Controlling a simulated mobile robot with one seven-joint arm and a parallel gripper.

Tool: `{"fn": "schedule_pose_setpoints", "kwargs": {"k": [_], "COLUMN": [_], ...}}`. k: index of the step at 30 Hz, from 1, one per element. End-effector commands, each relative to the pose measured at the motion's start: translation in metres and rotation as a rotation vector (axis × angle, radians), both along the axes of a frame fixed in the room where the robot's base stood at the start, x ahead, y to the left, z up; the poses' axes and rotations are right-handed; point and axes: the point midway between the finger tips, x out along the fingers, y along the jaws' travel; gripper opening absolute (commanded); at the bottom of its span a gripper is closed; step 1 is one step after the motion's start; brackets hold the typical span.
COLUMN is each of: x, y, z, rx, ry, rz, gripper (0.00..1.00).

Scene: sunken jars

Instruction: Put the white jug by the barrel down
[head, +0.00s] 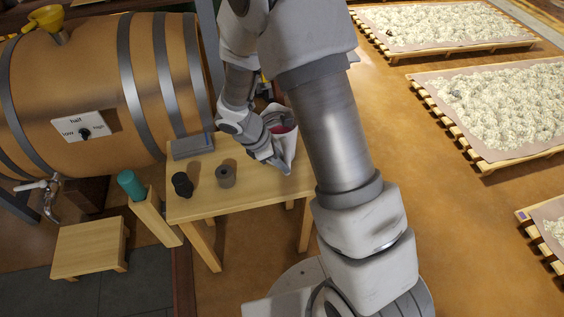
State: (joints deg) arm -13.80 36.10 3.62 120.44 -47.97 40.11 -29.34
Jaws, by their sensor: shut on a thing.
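The white jug (290,143) is at the right end of the small wooden table (240,200), partly hidden by my gripper and arm. Something dark red shows in its mouth. My gripper (279,165) comes from the left and is shut on the jug. The jug looks close to upright. I cannot tell whether its base touches the tabletop or hangs just above it. The big wooden barrel (75,85) lies on its side behind and left of the table.
A low stool (90,248) and a post with a green top (131,185) stand left. Pallets of pale material (500,105) are right. The table's front middle is bare.

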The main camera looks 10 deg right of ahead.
Motion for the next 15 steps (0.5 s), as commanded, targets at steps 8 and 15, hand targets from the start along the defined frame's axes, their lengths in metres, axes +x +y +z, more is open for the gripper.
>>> {"fn": "schedule_pose_setpoints", "kwargs": {"k": [8, 15], "x": [0.0001, 0.0], "y": [-0.0001, -0.0001], "z": [-0.0032, -0.003], "rx": [0.0, 0.0], "ry": [0.0, 0.0], "rz": [0.0, 0.0], "gripper": [0.3, 0.55]}}
